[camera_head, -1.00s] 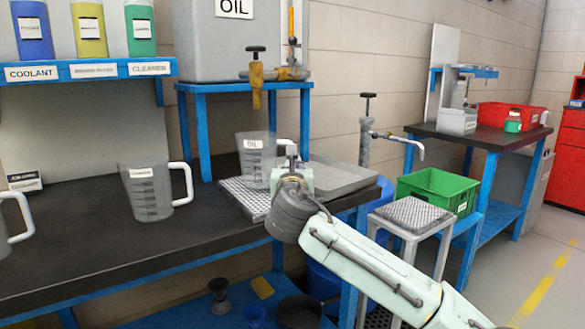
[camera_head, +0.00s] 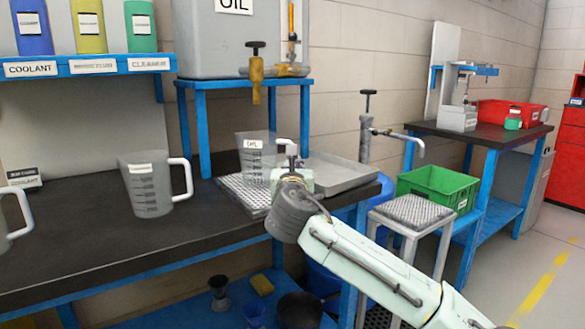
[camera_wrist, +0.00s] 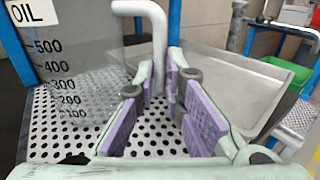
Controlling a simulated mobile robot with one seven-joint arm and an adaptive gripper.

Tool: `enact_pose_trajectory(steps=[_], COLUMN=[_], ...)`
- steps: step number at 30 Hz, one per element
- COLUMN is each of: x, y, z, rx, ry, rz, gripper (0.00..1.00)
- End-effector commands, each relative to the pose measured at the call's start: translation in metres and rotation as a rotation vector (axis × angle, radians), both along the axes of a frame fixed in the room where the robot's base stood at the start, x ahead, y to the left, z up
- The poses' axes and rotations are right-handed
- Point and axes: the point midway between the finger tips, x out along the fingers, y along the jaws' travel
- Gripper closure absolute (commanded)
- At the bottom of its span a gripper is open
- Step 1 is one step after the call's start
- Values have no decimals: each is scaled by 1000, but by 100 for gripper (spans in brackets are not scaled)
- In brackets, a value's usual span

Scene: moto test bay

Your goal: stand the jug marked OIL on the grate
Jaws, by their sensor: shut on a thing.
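The clear jug marked OIL (camera_head: 254,165) is upright over the perforated metal grate (camera_head: 232,187) on the dark bench. Its label and measuring marks show in the wrist view (camera_wrist: 60,75). I cannot tell whether its base touches the grate. My gripper (camera_head: 292,172) is at the jug's right side. In the wrist view my purple-padded fingers (camera_wrist: 160,115) are on either side of the jug's white handle (camera_wrist: 158,40), shut on it. My wrist hides part of the handle in the head view.
A grey tray (camera_head: 335,174) lies right of the grate. Another clear jug (camera_head: 150,190) stands on the bench at left. A brass tap (camera_head: 256,80) hangs above, behind the OIL jug. A stool with a perforated top (camera_head: 413,211) and a green bin (camera_head: 440,188) are at right.

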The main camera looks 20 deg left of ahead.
Motion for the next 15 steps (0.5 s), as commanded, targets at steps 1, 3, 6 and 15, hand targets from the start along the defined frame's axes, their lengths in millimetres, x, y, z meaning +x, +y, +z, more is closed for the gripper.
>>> enact_pose_trajectory(steps=[1, 3, 6, 15], x=[0, 0, 0, 0], y=[0, 0, 0, 0], z=[0, 0, 0, 0], rx=[0, 0, 0, 0], ry=[1, 1, 1, 1], rz=[0, 0, 0, 0], gripper=[100, 100, 86, 67])
